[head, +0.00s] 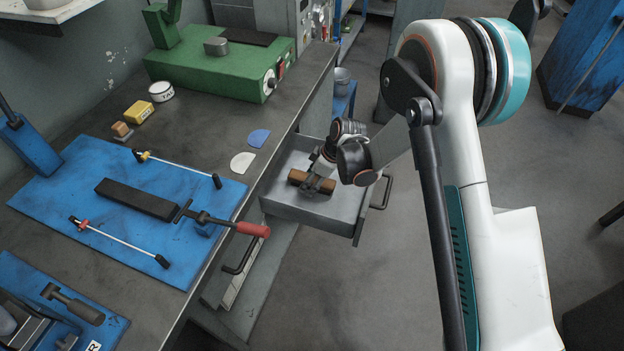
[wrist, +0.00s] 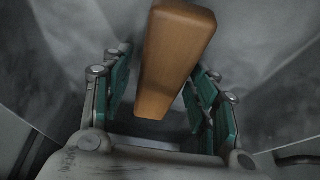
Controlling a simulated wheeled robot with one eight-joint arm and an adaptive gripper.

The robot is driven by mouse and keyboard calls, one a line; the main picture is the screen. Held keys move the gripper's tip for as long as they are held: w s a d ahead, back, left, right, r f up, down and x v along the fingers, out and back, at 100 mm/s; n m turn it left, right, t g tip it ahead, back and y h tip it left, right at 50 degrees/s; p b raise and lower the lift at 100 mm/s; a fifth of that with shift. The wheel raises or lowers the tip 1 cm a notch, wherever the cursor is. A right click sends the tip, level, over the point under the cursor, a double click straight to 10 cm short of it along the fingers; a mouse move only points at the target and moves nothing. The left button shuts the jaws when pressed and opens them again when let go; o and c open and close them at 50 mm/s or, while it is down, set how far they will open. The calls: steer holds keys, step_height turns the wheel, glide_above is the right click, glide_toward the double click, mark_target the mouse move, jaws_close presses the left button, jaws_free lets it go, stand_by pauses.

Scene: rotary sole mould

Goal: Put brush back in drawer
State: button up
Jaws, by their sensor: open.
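In the wrist view the wooden brush (wrist: 174,58) lies between the two green-padded fingers of my gripper (wrist: 163,82). The fingers are open, with gaps on both sides of the wood. The bristles cannot be seen, and I cannot tell exactly whether the brush rests on the drawer floor.
The drawer sticks out from the workbench (head: 105,147), with its handle (head: 381,192) at the front. A red-handled tool (head: 252,229) overhangs the bench edge near the drawer. A blue mat (head: 75,165) and a green machine (head: 215,70) stand on the bench.

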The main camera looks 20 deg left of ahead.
steer(key=shift+r, duration=0.1)
steer(key=p+v, duration=0.4)
steer(key=v, duration=0.8)
